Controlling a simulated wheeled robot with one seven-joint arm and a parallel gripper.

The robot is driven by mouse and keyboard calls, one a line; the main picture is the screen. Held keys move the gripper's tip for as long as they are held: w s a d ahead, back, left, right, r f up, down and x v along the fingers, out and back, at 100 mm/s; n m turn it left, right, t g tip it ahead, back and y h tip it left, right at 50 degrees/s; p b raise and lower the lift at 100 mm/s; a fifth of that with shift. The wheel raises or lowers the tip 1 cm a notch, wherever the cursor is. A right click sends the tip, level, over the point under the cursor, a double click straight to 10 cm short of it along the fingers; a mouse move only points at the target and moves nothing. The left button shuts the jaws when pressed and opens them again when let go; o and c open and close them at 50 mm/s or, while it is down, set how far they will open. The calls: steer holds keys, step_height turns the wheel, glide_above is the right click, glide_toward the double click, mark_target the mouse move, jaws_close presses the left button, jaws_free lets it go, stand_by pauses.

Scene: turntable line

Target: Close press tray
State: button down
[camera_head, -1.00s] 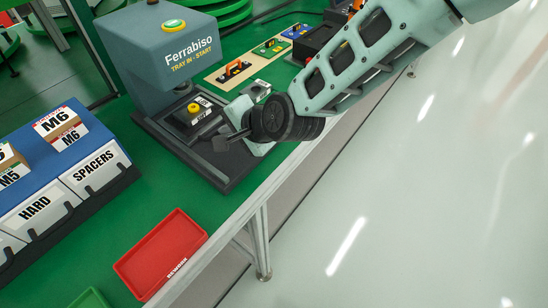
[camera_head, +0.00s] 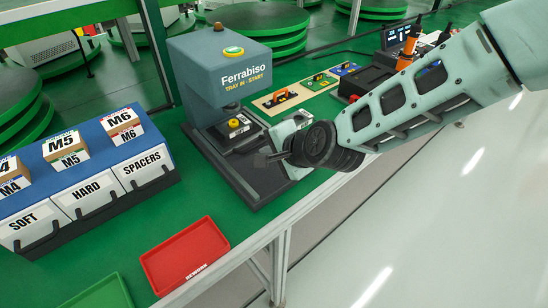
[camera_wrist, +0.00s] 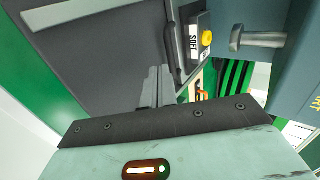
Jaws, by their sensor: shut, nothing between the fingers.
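The blue-grey Ferrabiso press (camera_head: 222,85) stands on the green bench, marked "TRAY IN - START", with a yellow-green button on top. Its small dark tray (camera_head: 240,136) carries a labelled block with a yellow knob, below the press head at the front. In the wrist view the block (camera_wrist: 199,42) is at upper right, beside a metal pin (camera_wrist: 258,41) of the press. My gripper (camera_head: 268,159) is shut and empty, low over the dark base plate (camera_head: 246,187), on the near right side of the tray. In the wrist view its fingers (camera_wrist: 160,80) point at the tray's edge; I cannot tell whether they touch.
A blue rack (camera_head: 90,160) with labelled bins stands at left. A red tray (camera_head: 185,255) and a green tray (camera_head: 95,292) lie in front. Boards with handles (camera_head: 282,98) and a dark device (camera_head: 368,82) lie behind my arm. The bench edge runs close below my wrist.

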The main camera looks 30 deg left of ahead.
steer(key=shift+v, duration=1.2)
steer(key=v, duration=0.8)
steer(key=shift+s+d, duration=0.25)
steer(key=shift+d, duration=0.05)
